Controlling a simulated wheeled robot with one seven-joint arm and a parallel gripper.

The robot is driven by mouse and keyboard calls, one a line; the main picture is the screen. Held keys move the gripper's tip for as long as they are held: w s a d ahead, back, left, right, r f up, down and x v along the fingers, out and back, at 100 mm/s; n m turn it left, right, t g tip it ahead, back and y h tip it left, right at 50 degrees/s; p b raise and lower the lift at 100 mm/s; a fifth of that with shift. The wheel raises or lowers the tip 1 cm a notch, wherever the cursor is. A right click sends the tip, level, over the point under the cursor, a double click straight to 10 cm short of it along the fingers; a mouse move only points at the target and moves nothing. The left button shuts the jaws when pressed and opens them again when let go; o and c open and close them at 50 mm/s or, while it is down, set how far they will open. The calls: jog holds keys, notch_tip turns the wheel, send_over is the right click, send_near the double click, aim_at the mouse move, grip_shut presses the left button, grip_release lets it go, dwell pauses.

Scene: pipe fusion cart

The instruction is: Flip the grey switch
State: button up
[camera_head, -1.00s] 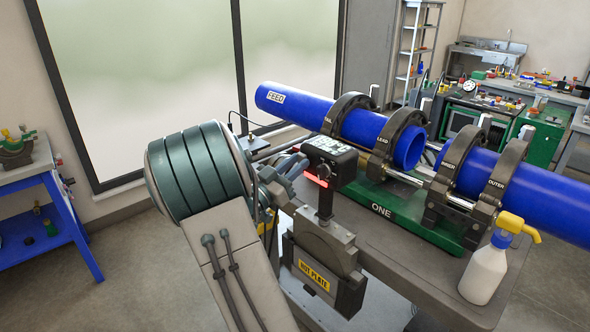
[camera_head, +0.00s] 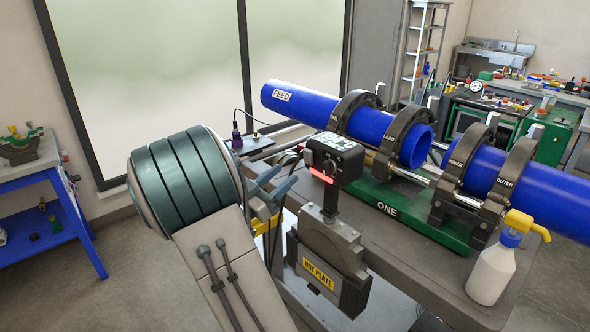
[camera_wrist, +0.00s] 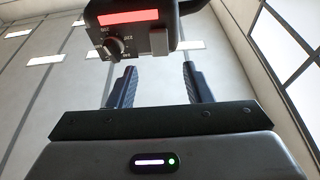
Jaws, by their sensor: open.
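The hot plate's black control box (camera_head: 333,158) stands on top of the hot plate unit, its red display lit. In the wrist view, the box (camera_wrist: 132,36) fills the top middle, with a round dial (camera_wrist: 115,46) under the red display. A small grey block to the right of the dial looks like the grey switch (camera_wrist: 159,41). My gripper (camera_wrist: 158,70) is open and empty, its two fingers pointing up towards the box, with the grey block between their lines. In the head view, my gripper (camera_head: 283,181) is just left of the box, apart from it. The switch is not discernible there.
The hot plate (camera_head: 330,265) hangs at the cart's near edge. Blue pipes (camera_head: 345,118) sit in black clamps behind the box. A spray bottle (camera_head: 495,262) stands at the cart's right. A blue bench (camera_head: 45,210) is at the far left, with open floor between.

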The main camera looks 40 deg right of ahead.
jog(key=v, duration=0.6)
jog(key=shift+a+b, duration=0.45)
jog(key=shift+d+f, duration=0.1)
